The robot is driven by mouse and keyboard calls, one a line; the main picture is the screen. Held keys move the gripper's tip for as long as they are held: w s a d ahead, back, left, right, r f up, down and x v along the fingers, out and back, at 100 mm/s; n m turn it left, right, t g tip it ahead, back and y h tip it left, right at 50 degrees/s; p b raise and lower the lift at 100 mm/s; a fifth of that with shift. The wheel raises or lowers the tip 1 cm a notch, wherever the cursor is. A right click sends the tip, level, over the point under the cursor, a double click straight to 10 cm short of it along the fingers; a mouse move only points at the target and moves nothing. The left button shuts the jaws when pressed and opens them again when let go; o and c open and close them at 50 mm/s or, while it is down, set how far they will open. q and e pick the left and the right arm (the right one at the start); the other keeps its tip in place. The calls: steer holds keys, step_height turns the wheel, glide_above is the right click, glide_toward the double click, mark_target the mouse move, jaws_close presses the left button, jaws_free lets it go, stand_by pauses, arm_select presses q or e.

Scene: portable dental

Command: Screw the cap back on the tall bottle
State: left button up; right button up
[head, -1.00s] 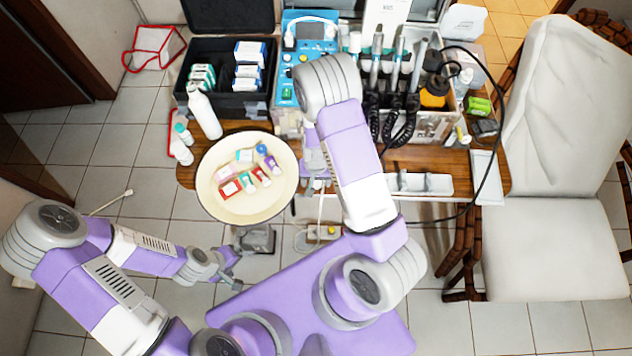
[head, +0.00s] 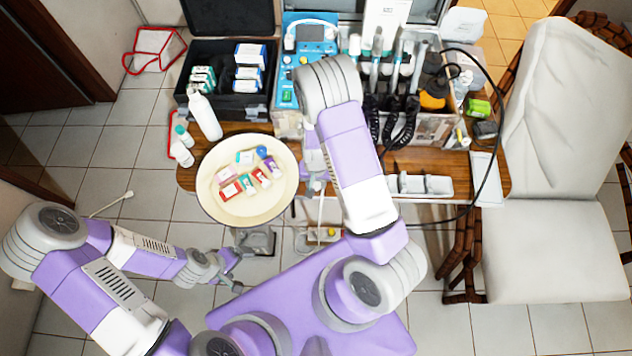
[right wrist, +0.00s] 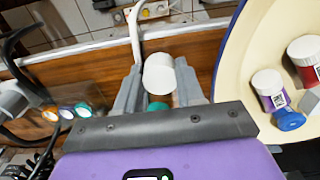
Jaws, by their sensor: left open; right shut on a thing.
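I cannot tell whether this is a cap or a small bottle. My left gripper (head: 234,272) is open and empty, low in front of the round tray.
A round cream tray (head: 225,212) holds several small bottles and boxes, right beside my right gripper in the wrist view. A black case (head: 185,88), a blue device (head: 291,60) and a dental unit with handpieces and cords stand behind. A chair (head: 555,240) is at the right.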

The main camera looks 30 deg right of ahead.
mark_target(316, 183)
arm_select(q)
step_height(316, 183, up, 3)
steer(key=shift+f+p, duration=0.2)
steer(key=shift+p, duration=1)
arm_select(e)
step_height(316, 183, up, 10)
steer(key=shift+f, duration=0.1)
arm_select(q)
steer(key=shift+c, duration=0.6)
steer(key=shift+f+b, duration=0.7)
steer(key=shift+f, duration=0.05)
steer(key=shift+c, duration=1)
arm_select(e)
steer(key=w+a+r+n, duration=0.3)
steer(key=a+r+n, duration=0.2)
steer(key=r+n, duration=0.1)
steer(key=shift+a+r, duration=0.2)
steer(key=shift+r, duration=0.65)
